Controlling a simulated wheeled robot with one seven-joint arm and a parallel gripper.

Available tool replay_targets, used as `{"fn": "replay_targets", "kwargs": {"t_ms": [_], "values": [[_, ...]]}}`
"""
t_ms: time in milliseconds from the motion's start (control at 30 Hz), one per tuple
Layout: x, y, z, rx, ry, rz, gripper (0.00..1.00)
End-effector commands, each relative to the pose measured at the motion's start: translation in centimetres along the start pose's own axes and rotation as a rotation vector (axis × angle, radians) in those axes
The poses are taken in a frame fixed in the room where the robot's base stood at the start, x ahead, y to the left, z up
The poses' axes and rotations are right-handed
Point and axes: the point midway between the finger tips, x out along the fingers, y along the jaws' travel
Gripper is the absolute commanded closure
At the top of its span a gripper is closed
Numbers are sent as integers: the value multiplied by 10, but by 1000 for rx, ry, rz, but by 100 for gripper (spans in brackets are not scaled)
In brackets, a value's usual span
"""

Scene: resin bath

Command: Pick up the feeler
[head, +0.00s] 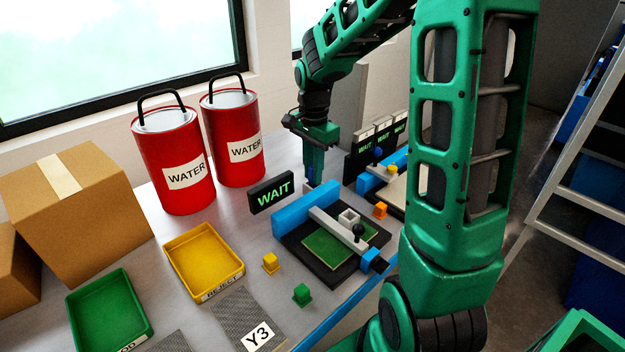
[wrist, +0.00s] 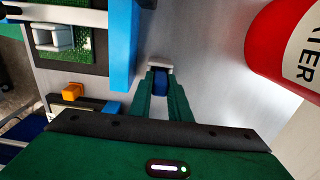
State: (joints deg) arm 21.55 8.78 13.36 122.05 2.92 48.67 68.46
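What looks like the feeler, a small piece with a blue body (wrist: 161,83) and a pale grey end (wrist: 159,63), is upright between the fingertips of my gripper (wrist: 161,90) in the wrist view. The two green fingers stand on either side of the blue body with no clear gap. I cannot tell whether they press on it. In the head view my gripper (head: 314,168) points down at the bench behind the WAIT sign, and the feeler is mostly hidden there.
A blue-railed fixture (head: 305,207) with a green board is close to my gripper. The WAIT sign (head: 271,193) and red WATER drums (head: 240,165) stand to its left. A yellow REJECT tray (head: 205,295) and small yellow (head: 271,263) and green (head: 302,294) blocks lie nearer.

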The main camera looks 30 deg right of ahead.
Motion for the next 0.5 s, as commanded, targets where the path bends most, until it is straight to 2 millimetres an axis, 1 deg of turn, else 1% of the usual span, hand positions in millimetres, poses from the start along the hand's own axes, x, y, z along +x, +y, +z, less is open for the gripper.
{"fn": "replay_targets", "kwargs": {"t_ms": [333,433,500], "values": [[-1,0,0,0,0,-1,100],[-7,0,0,0,1,-2,100],[-16,-1,0,0,2,-4,100]]}}
